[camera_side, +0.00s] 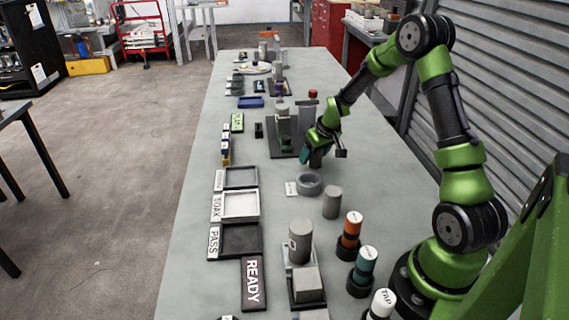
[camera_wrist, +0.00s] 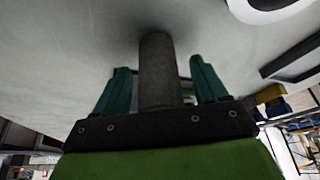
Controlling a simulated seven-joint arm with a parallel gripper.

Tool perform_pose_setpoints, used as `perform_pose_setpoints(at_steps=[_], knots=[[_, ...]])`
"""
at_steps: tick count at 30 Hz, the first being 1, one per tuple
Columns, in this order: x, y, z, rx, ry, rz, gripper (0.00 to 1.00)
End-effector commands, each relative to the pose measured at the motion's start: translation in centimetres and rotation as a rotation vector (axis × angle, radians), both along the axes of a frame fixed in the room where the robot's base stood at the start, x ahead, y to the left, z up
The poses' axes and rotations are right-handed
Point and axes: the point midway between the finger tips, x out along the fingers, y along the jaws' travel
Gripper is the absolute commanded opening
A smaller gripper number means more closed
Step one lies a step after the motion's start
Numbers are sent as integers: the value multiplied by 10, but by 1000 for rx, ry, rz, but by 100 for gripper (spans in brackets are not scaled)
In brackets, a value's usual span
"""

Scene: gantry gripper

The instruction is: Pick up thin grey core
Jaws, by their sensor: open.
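A thin grey core (camera_wrist: 157,72) stands between the two teal fingers of my gripper (camera_wrist: 160,78) in the wrist view. Narrow gaps show on both sides, so the fingers look apart from it. Its far end meets a dark shadow on the table, and its near end is hidden by the gripper body. In the side view my gripper (camera_side: 318,156) is low over the table, pointing down, behind the grey ring. The core is mostly hidden by the gripper there. My gripper is open.
A grey ring (camera_side: 308,190) and a wider grey cylinder (camera_side: 332,203) stand in front of my gripper. A dark fixture (camera_side: 283,138) is close behind it. Trays (camera_side: 255,240) lie to the left; orange (camera_side: 350,230) and teal (camera_side: 365,265) cylinders stand nearer.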

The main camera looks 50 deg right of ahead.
Motion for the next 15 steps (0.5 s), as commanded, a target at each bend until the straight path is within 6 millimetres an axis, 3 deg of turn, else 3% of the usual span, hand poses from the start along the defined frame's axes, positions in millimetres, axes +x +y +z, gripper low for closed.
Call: perform_pose_setpoints(at_steps=[3,10,15], knots=[[3,-1,-9,0,0,1,72],[4,-1,-9,0,-1,0,72],[4,-1,-9,-1,-1,1,46]])
